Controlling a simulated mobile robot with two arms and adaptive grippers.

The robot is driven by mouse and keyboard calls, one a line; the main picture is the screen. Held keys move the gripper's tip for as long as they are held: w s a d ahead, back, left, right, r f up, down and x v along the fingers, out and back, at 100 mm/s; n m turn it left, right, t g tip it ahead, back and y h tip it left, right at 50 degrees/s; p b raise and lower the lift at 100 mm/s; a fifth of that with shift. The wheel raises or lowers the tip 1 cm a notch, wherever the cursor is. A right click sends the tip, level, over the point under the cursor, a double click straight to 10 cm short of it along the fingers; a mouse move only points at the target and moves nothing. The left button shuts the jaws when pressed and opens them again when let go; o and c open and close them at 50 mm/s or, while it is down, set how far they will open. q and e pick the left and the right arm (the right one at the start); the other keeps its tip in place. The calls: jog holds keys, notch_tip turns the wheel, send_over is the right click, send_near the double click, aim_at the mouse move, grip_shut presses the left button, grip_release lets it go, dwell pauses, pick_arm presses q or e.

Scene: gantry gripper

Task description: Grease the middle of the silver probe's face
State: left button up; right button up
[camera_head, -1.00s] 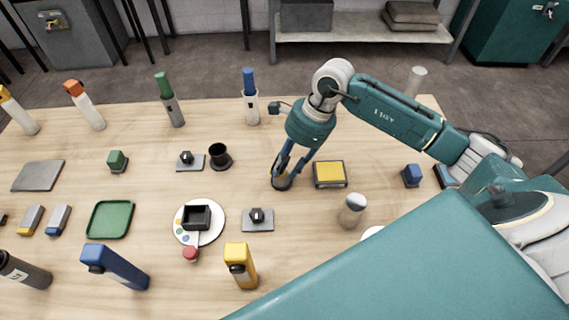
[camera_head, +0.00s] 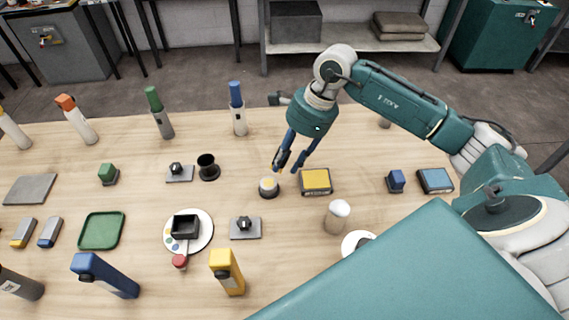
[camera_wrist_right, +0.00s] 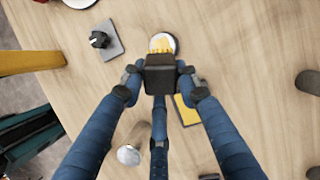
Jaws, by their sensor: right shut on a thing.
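My right gripper (camera_head: 287,158) is shut on a small dark brush (camera_wrist_right: 160,74) with yellow bristles (camera_wrist_right: 161,43). The brush points down, just above a round dark pot (camera_head: 269,192) with a pale cream filling (camera_head: 268,183). In the wrist view the bristles overlap the pot's pale round top (camera_wrist_right: 173,44). A short upright cylinder with a silvery domed top (camera_head: 339,208), likely the silver probe, stands to the right and nearer; its top also shows in the wrist view (camera_wrist_right: 128,155). Whether its face carries grease cannot be told. My left gripper is not in view.
A yellow-topped pad (camera_head: 315,179) lies right of the pot. A grey plate with a black knob (camera_head: 245,228) is nearer left, beside a white disc with a black box (camera_head: 186,228). A blue block (camera_head: 396,181) is at right. Upright bottles line the back.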

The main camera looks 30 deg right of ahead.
jog(key=shift+d+r, duration=0.1)
jog(key=shift+r, duration=0.75)
jog(key=shift+r+p, duration=0.25)
jog(key=shift+p, duration=0.05)
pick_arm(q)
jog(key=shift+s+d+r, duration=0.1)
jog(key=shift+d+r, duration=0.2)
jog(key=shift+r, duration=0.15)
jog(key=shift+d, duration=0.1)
pick_arm(e)
jog(key=shift+f, duration=0.1)
